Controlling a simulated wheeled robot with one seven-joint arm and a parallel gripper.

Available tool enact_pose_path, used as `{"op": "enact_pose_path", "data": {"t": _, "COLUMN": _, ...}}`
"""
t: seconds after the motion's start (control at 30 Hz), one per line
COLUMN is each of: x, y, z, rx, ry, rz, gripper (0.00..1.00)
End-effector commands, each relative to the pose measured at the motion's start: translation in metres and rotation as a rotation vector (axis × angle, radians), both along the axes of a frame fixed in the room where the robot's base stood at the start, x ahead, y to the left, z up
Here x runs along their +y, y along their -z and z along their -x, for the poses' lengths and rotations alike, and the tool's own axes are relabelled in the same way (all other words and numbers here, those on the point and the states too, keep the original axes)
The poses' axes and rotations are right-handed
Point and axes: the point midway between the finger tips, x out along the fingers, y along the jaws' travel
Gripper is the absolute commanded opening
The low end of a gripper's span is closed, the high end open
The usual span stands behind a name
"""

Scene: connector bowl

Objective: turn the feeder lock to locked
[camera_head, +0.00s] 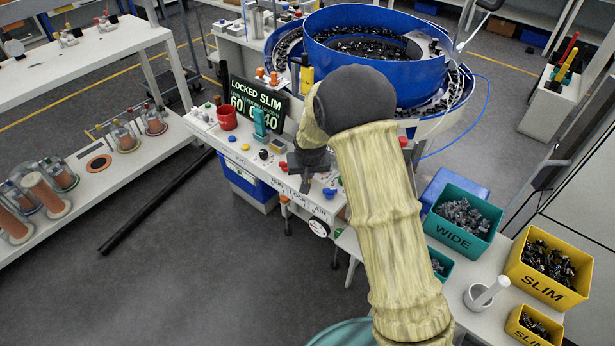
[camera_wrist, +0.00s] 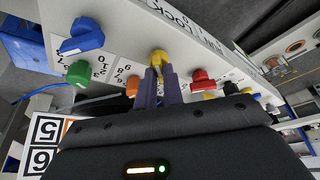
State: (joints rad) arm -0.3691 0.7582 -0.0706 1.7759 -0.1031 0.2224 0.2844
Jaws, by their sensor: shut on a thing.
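In the wrist view my gripper (camera_wrist: 159,74) has its two purple fingers closed around a yellow knob (camera_wrist: 158,56) on the white control panel (camera_wrist: 115,35). The word "Lock" is printed on the panel edge near this knob. In the head view my gripper (camera_head: 308,165) is over the right part of the panel and hides the held knob. The display (camera_head: 257,100) behind the panel reads "LOCKED SLIM" with numbers below, partly covered. The blue bowl feeder (camera_head: 345,85) stands behind my arm.
Close to the held knob are a red knob (camera_wrist: 203,80), an orange knob (camera_wrist: 132,86), a green knob (camera_wrist: 78,72) and a blue knob (camera_wrist: 82,36). A red cup (camera_head: 227,118) stands at the panel's left. Labelled bins, including WIDE (camera_head: 461,217) and SLIM (camera_head: 548,265), stand at right.

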Motion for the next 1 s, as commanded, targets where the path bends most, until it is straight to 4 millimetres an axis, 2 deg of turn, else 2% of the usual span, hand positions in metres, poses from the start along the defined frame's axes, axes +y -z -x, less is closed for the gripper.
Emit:
{"op": "enact_pose_path", "data": {"t": 0.53, "x": 0.0008, "y": -0.0008, "z": -0.0004, "rx": -0.001, "ry": 0.033, "rz": -0.001, "gripper": 0.0}}
{"op": "enact_pose_path", "data": {"t": 0.57, "x": 0.0008, "y": -0.0007, "z": -0.0004, "rx": -0.001, "ry": 0.033, "rz": -0.001, "gripper": 0.15}}
{"op": "enact_pose_path", "data": {"t": 0.6, "x": 0.0008, "y": -0.0006, "z": -0.0004, "rx": -0.001, "ry": 0.033, "rz": -0.001, "gripper": 0.23}}
{"op": "enact_pose_path", "data": {"t": 0.67, "x": 0.0006, "y": -0.0006, "z": -0.0003, "rx": 0.0, "ry": 0.032, "rz": 0.0, "gripper": 0.31}}
{"op": "enact_pose_path", "data": {"t": 1.0, "x": 0.0005, "y": -0.0022, "z": 0.0008, "rx": 0.0, "ry": 0.031, "rz": 0.0, "gripper": 0.31}}
